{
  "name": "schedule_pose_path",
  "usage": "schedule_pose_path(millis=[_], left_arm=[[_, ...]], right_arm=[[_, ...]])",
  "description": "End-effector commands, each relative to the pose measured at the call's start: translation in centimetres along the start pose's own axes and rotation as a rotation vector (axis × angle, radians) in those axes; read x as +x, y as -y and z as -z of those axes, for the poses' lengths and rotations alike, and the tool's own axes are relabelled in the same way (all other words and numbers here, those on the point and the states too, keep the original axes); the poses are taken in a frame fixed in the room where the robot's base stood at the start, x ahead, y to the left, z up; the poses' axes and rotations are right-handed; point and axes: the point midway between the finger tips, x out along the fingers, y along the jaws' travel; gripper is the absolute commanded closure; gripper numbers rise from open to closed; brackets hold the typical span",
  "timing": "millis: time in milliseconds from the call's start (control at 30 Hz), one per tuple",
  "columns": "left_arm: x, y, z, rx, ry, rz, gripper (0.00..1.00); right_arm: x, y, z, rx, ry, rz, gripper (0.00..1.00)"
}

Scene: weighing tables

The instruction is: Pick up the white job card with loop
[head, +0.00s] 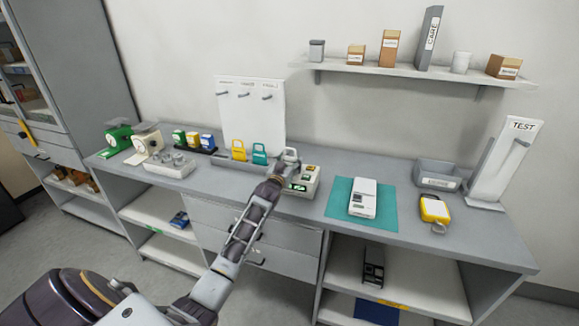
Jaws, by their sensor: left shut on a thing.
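The white job card with loop (290,154) stands at the back of the counter, right of the yellow job card (238,150) and the teal job card (260,153). My left gripper (286,167) reaches across the counter from the front and is shut on the white card, covering its lower part. The fingertips are small and partly hidden, and I cannot tell whether the card is lifted clear. My right gripper is not in view.
A white board with hooks (237,110) stands behind the cards. A tray of small items (301,183) is close beside my gripper. A white device (362,198) rests on a teal mat (336,207). A grey bin (437,177) and a TEST stand (501,165) are at right.

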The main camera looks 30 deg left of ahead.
Motion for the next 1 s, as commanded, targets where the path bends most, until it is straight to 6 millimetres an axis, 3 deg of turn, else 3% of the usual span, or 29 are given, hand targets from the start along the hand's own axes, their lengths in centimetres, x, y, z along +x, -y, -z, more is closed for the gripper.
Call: schedule_pose_path(millis=[367,800,1000], left_arm=[[0.0,0.0,1.7,0.001,-0.003,0.000,0.58],[0.0,0.0,7.8,0.001,-0.003,0.000,0.58],[0.0,0.0,9.6,0.001,-0.002,0.000,0.58]], right_arm=[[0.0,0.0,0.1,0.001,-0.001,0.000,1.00],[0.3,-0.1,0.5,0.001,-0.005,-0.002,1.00],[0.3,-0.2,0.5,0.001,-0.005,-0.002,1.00]])
